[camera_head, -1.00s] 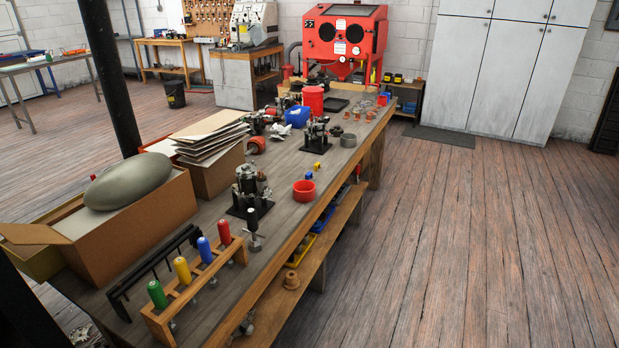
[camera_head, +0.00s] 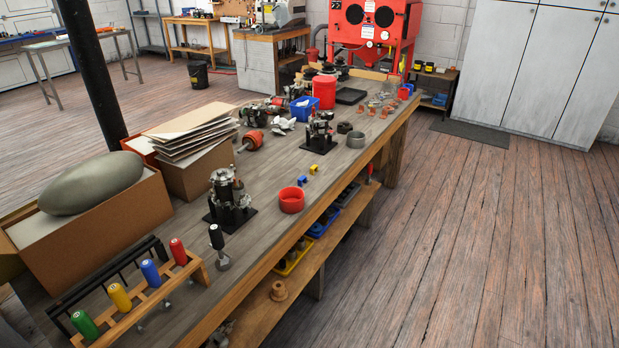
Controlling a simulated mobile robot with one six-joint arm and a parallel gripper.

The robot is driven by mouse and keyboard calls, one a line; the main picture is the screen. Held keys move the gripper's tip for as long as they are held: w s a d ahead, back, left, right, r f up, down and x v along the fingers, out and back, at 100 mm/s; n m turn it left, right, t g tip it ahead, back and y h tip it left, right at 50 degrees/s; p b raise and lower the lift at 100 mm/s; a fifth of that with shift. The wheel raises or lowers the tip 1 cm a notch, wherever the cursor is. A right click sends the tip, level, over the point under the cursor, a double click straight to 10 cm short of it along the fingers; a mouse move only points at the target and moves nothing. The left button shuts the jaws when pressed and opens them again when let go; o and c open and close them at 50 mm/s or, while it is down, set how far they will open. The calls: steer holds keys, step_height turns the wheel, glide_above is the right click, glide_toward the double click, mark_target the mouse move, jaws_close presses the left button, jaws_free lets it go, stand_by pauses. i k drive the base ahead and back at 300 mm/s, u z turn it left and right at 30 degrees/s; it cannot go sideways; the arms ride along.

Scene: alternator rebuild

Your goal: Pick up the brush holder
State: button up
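A long grey-topped wooden workbench (camera_head: 252,243) runs away from me through the head view. I cannot tell for sure which part is the brush holder. A small yellow piece (camera_head: 313,169) and a small blue piece (camera_head: 302,181) lie on the bench near its right edge, just beyond a red round bowl (camera_head: 291,201). Several small copper-coloured parts (camera_head: 388,107) stand at the far right of the bench. My gripper is not in view.
Assemblies on black plates (camera_head: 230,200) (camera_head: 320,132) stand on the bench. A rack of coloured handles (camera_head: 151,272) is at the near end, cardboard boxes (camera_head: 100,233) at the left. A dark post (camera_head: 93,75) rises beyond. The floor (camera_head: 450,240) right of the bench is clear.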

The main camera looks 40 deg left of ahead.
mark_target(303, 179)
steer(key=i, duration=3.3)
steer(key=z, duration=0.45)
steer(key=k, duration=0.1)
steer(key=u, duration=2.35)
